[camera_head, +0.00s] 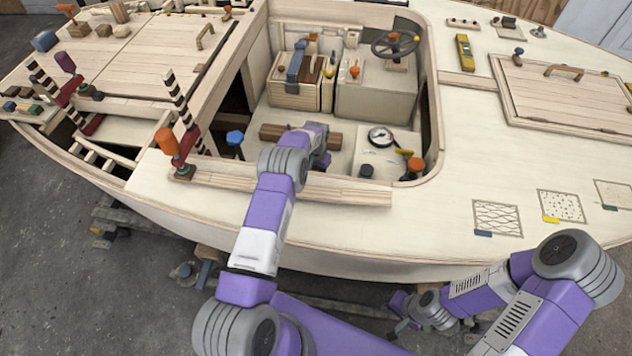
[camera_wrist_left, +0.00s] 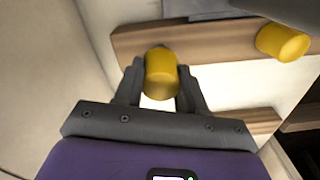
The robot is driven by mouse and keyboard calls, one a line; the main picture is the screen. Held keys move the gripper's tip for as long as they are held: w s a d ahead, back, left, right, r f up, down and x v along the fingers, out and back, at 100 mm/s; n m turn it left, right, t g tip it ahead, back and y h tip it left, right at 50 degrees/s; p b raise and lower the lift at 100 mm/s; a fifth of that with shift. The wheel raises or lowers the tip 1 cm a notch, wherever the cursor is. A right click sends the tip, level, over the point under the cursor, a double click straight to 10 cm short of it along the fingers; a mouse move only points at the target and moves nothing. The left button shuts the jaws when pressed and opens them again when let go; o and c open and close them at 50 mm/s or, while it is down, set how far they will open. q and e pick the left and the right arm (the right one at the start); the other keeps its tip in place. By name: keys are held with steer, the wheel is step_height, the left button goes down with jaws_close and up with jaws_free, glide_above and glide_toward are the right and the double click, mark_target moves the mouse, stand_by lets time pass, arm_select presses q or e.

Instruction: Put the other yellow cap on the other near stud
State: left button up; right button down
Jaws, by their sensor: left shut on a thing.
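In the left wrist view my left gripper (camera_wrist_left: 160,76) is shut on a yellow cap (camera_wrist_left: 161,70), with a dark finger on each side. The held cap overlaps a brown wooden batten (camera_wrist_left: 215,42); I cannot tell whether it touches it. A second yellow cap (camera_wrist_left: 283,42) is at the right end of that batten, tilted in the picture. No bare stud shows; any stud under either cap is hidden. In the head view my left arm reaches into the cockpit and hides its gripper. My right gripper (camera_head: 399,325) is low beside the hull, too small and dark to read.
In the head view a wooden bar (camera_head: 272,132) lies in the cockpit near my left wrist. A gauge box (camera_head: 375,155) stands to its right and a wooden tool box (camera_head: 293,92) behind. The coaming (camera_head: 340,192) edges the near side.

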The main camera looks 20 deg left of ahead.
arm_select(q)
step_height(320, 180, down, 4)
steer(key=shift+f+b, duration=0.15)
steer(key=shift+b, duration=0.6)
steer(key=o, duration=1)
steer(key=shift+o, duration=0.2)
step_height(320, 180, up, 12)
steer(key=p, duration=0.4)
steer(key=shift+r, duration=0.2)
